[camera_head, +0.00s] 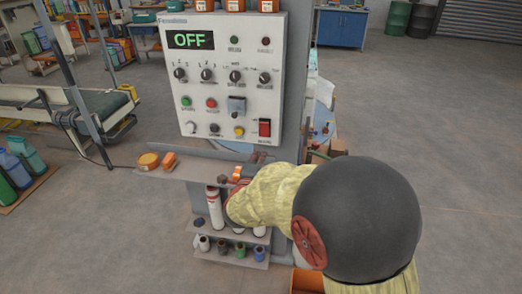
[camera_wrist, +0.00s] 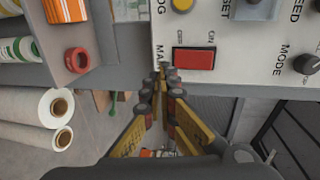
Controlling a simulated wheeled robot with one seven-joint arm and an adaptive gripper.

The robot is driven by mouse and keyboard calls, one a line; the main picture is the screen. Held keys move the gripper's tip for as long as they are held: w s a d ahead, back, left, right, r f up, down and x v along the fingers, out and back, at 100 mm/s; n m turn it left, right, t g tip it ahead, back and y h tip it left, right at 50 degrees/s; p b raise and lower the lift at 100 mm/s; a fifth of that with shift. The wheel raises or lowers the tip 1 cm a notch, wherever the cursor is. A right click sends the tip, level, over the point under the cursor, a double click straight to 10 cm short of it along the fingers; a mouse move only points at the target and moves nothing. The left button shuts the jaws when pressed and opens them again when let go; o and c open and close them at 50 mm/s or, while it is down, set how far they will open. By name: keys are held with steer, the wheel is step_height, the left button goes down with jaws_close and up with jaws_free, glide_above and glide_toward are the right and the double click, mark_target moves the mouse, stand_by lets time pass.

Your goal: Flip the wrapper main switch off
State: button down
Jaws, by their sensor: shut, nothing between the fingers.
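The wrapper control panel (camera_head: 222,75) is a pale upright box with a lit display (camera_head: 190,40) reading OFF. The main switch is a red rocker (camera_head: 265,128) at the panel's lower right. My gripper (camera_wrist: 163,72) is shut and empty. In that view its fingertips appear just below and left of the rocker, near the panel edge; I cannot tell whether they touch. In the head view my arm hides most of the gripper.
Other knobs and buttons sit around the switch, among them a yellow button (camera_wrist: 183,5) and the MODE knob (camera_wrist: 306,64). A shelf (camera_head: 190,170) with orange items juts out below the panel. White rolls (camera_wrist: 50,104) show at the wrist view's left. Open floor lies right.

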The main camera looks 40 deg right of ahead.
steer(key=f+p+v, duration=0.1)
steer(key=v, duration=0.5)
steer(key=shift+f, duration=0.45)
steer(key=shift+a, duration=0.1)
